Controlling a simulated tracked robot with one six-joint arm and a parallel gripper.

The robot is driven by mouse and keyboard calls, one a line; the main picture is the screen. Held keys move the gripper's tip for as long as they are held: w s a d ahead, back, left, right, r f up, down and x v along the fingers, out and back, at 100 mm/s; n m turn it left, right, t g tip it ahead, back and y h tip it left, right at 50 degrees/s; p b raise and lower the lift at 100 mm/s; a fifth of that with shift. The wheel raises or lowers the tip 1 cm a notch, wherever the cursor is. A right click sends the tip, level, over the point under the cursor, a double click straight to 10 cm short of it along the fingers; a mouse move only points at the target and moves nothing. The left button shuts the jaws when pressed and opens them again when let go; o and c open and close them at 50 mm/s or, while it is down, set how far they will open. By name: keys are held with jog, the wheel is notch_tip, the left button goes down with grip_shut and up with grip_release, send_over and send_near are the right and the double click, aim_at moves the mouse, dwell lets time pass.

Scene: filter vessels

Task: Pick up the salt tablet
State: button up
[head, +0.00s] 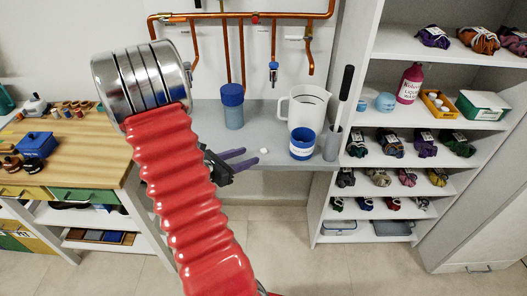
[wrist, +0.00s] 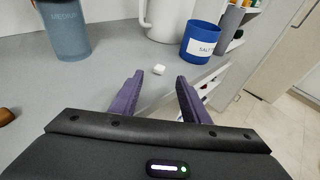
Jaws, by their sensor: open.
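The salt tablet (wrist: 159,70) is a small white block lying on the grey counter (wrist: 90,95), near its front edge. In the head view it shows as a small white spot (head: 264,150) just beyond my fingertips. My gripper (wrist: 159,82) is open, with two purple fingers apart and nothing between them. In the wrist view the tablet lies ahead of the gap between the fingertips. The gripper also shows in the head view (head: 248,156), partly hidden behind my red arm. A blue tub labelled SALT (wrist: 202,42) stands right of the tablet.
A blue-lidded vessel (head: 233,106) marked MEDIUM stands at the left. A clear white jug (head: 305,106) stands behind the tub, and a grey holder with a black-handled tool (head: 332,143) stands right of it. Copper pipes (head: 240,16) run above. The counter around the tablet is clear.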

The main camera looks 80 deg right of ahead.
aim_at(263, 150)
jog(key=shift+s+d+f, duration=0.2)
jog(key=shift+s+d, duration=0.15)
jog(key=shift+d, duration=0.2)
jog(key=shift+x, duration=2.55)
jog(key=shift+c, duration=0.5)
grip_shut()
